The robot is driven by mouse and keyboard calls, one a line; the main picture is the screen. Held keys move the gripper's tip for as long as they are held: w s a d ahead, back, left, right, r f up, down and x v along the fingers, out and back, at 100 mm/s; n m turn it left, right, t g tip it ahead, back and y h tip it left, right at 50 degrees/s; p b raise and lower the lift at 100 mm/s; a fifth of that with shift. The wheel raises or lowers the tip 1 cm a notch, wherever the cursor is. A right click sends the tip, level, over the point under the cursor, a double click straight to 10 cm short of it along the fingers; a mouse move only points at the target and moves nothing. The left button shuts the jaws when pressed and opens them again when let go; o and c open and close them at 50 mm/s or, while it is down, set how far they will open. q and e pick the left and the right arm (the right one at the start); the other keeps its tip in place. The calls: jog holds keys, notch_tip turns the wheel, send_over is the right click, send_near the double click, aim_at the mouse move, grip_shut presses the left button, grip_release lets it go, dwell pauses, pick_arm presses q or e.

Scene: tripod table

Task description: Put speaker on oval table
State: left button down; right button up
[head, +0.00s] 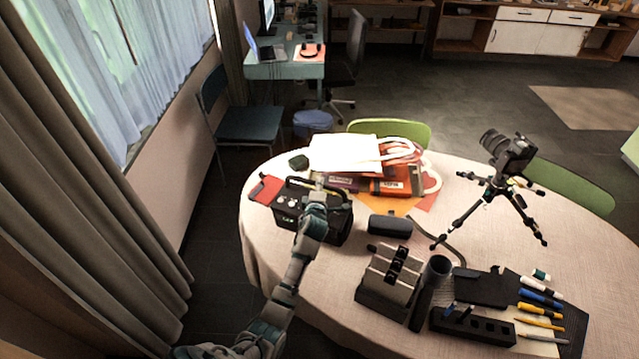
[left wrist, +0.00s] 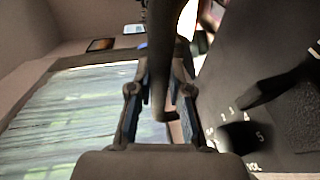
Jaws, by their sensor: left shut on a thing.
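The speaker (head: 335,222) is a black box with knobs on its front and a handle on top. It is at the left side of the oval table (head: 570,265), which has a pale cloth. I cannot tell whether its base touches the cloth. My left gripper (head: 317,186) is shut on the speaker's handle from above. In the left wrist view, the dark handle (left wrist: 165,55) runs between the fingers of my left gripper (left wrist: 160,105), and the speaker's numbered dial panel (left wrist: 265,105) is at the right. My right gripper is out of view.
Papers and a bag (head: 345,153) lie just behind the speaker. A dark case (head: 390,226), a metal block device (head: 392,270), a pen holder (head: 472,326) and a camera tripod (head: 505,190) crowd the table. Curtains (head: 90,180) hang at the left.

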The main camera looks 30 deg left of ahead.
pick_arm(q)
jog(key=shift+a, duration=0.15)
jog(key=c, duration=1.5)
grip_release()
jog(key=shift+s+f, duration=0.15)
jog(key=shift+f, duration=0.25)
jog(key=o, duration=0.4)
jog(key=shift+a, duration=0.2)
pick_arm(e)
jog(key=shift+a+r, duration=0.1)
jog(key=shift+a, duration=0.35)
pick_arm(q)
jog(key=v, duration=1.2)
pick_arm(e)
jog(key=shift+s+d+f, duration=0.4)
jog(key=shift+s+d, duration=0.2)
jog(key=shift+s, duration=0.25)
pick_arm(q)
jog(key=shift+r, duration=0.1)
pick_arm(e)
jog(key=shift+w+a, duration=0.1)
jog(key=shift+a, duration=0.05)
